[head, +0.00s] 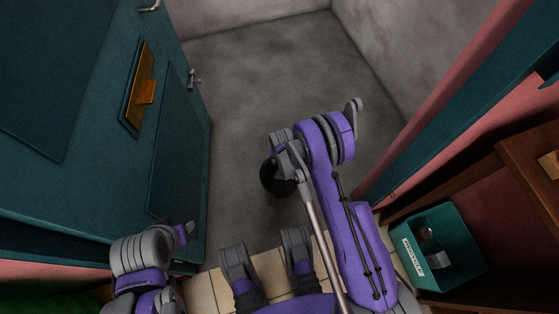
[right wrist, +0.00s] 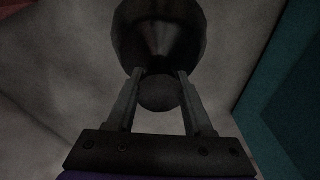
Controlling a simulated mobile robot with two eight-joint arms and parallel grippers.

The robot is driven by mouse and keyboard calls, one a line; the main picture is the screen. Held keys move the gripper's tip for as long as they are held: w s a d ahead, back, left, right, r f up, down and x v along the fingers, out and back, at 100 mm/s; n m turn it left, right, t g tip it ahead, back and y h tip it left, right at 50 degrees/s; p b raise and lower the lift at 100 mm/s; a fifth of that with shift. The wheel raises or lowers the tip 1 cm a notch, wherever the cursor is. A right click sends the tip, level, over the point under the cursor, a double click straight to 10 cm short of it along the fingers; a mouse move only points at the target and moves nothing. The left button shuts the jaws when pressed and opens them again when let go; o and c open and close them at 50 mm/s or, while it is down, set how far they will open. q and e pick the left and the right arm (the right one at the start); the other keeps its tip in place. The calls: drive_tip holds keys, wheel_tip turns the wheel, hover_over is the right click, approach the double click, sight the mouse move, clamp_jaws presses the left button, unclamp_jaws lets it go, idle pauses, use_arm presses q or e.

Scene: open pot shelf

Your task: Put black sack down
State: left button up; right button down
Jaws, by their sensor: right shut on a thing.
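The black sack (head: 275,180) hangs at the end of my right arm, over the grey floor beyond the doorway. In the right wrist view the sack (right wrist: 160,38) is a dark rounded shape with a smaller round part between the fingers. My right gripper (right wrist: 160,92) is shut on that smaller part. In the head view the right gripper (head: 282,155) partly covers the sack. I cannot tell how high the sack is above the floor. My left arm shows at the lower left of the head view, but its fingers cannot be made out.
A teal door (head: 90,120) with a brass letter plate (head: 140,88) stands open on the left. The grey floor (head: 270,75) ahead is clear, with bare walls behind. A teal recycling bin (head: 455,268) is at the lower right, beside a wooden shelf (head: 540,150).

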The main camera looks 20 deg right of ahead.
drive_tip(key=shift+f+b, duration=0.65)
drive_tip(key=shift+f, duration=2.05)
drive_tip(key=shift+c, duration=1.4)
unclamp_jaws()
